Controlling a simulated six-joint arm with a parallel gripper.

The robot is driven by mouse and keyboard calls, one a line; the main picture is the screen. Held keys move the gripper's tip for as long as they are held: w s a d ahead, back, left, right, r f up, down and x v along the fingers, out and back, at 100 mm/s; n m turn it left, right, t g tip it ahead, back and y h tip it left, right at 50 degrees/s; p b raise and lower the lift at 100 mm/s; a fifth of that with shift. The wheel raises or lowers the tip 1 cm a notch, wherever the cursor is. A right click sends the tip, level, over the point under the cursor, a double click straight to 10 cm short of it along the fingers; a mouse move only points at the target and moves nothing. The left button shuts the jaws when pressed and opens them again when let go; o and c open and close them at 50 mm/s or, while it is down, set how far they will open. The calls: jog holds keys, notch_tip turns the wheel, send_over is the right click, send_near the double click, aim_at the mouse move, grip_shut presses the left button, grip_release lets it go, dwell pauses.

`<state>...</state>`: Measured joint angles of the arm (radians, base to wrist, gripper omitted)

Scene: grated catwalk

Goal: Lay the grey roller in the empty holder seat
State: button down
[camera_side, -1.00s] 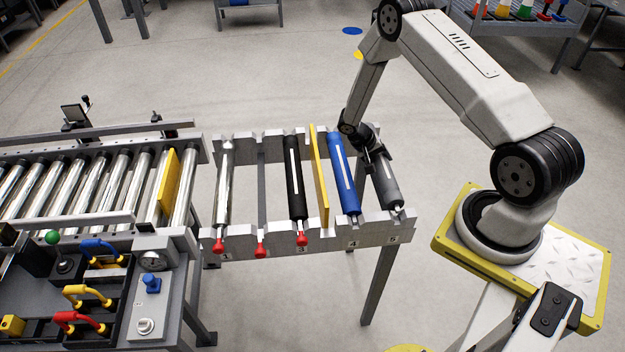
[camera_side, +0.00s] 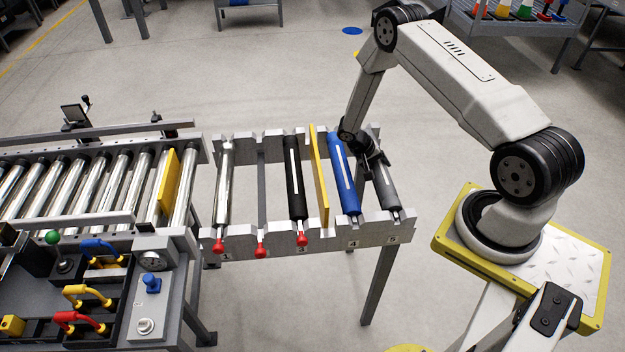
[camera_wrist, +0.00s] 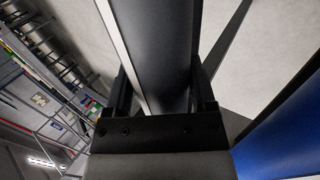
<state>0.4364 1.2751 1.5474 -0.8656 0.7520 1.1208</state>
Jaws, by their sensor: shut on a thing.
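The grey roller (camera_side: 386,185), dark with a pale stripe, lies along the seat marked 5 at the right end of the grey holder rack (camera_side: 305,244). Its near end is down at the notch of the front plate; I cannot tell whether it rests fully there. My gripper (camera_side: 372,157) is shut on the roller near its far half. In the wrist view the grey roller (camera_wrist: 155,50) runs between the fingers of my gripper (camera_wrist: 163,92). Seat 2, with a red knob (camera_side: 261,251), holds no roller. The far end of the grey roller is partly hidden by my gripper.
The blue roller (camera_side: 344,178) lies close to the left of my gripper, also in the wrist view (camera_wrist: 285,115). A yellow divider (camera_side: 319,180), black roller (camera_side: 294,190) and silver roller (camera_side: 223,185) are further left. A roller conveyor (camera_side: 90,185) adjoins the rack.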

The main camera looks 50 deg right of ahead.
dwell(0.4)
grip_release()
jog(key=shift+r, duration=4)
jog(key=shift+a, duration=0.1)
